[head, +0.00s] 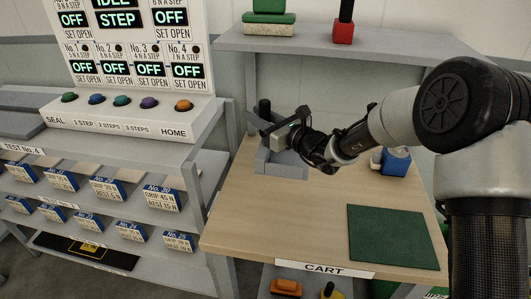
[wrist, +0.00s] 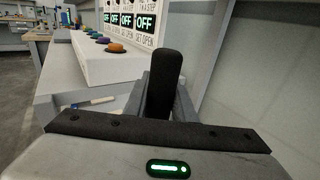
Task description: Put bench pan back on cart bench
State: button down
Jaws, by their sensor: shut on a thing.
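The bench pan appears to be the grey piece (head: 285,170) with an upright black handle (head: 264,108) at the back left of the wooden cart bench (head: 300,215). My gripper (head: 268,129) is at that handle, above the grey part, and is shut on it. In the wrist view the black handle (wrist: 164,82) stands upright beyond the gripper's dark front edge, with grey walls beside it.
A green mat (head: 392,237) lies at the bench's front right. A blue object (head: 396,162) stands at the back right. A shelf (head: 330,42) with blocks runs above. The button panel (head: 130,112) stands close on the left. The bench's front middle is clear.

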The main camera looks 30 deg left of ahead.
notch_tip(320, 180, down, 8)
jog(key=b, duration=0.1)
jog(key=shift+r, duration=0.2)
jog(key=shift+f+b, duration=0.2)
jog(key=shift+b, duration=0.2)
jog(key=c, duration=1.5)
grip_release()
jog(key=p+v, duration=0.2)
jog(key=v, duration=1)
jog(key=shift+r, duration=0.15)
